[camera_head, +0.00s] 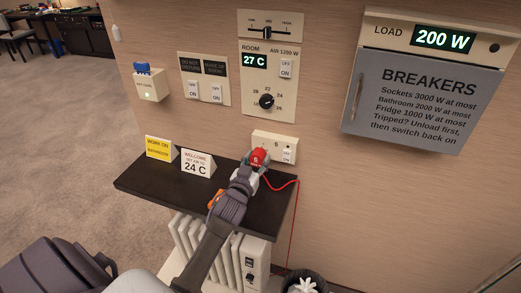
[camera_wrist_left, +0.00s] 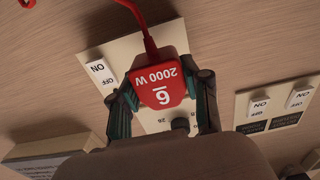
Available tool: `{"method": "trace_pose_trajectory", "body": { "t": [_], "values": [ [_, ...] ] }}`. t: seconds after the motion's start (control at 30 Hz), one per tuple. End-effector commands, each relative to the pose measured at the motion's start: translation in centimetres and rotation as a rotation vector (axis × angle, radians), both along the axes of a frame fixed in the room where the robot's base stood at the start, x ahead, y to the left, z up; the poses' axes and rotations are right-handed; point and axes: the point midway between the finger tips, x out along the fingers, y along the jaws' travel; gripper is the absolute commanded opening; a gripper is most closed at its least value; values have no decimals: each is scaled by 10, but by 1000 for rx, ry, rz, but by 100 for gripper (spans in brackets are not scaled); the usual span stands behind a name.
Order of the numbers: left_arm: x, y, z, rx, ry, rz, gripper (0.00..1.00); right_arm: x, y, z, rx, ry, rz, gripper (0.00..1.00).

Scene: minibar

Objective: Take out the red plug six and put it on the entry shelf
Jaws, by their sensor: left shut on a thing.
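The red plug six (camera_head: 259,157), marked 6 and 2000 W, is in front of the small wall socket plate (camera_head: 275,137) above the shelf. My left gripper (camera_head: 252,170) is shut on it; in the left wrist view, its two fingers hold the plug (camera_wrist_left: 160,82) from both sides. I cannot tell whether the plug is seated in its socket or just clear of it. A red cord runs from the plug to the right and down. The dark entry shelf (camera_head: 145,186) lies below, partly covered by my left arm. My right gripper is not in view.
A yellow sign (camera_head: 159,148) and a white 24 C sign (camera_head: 198,164) stand at the shelf's back. A small orange thing (camera_head: 214,198) shows beside my arm. A white radiator (camera_head: 250,262) is below. The shelf's left front is clear.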

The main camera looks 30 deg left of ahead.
Motion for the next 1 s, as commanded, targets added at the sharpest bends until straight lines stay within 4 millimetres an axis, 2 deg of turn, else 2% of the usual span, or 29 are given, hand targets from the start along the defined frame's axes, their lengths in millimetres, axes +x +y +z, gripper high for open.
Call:
{"method": "trace_pose_trajectory", "body": {
  "t": [0.7, 1.0],
  "values": [
    [-28, -7, 1, -1, -1, 0, 0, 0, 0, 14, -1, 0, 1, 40],
    [-31, -7, 1, 0, -2, 0, 0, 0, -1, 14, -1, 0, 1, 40]
  ]
}}
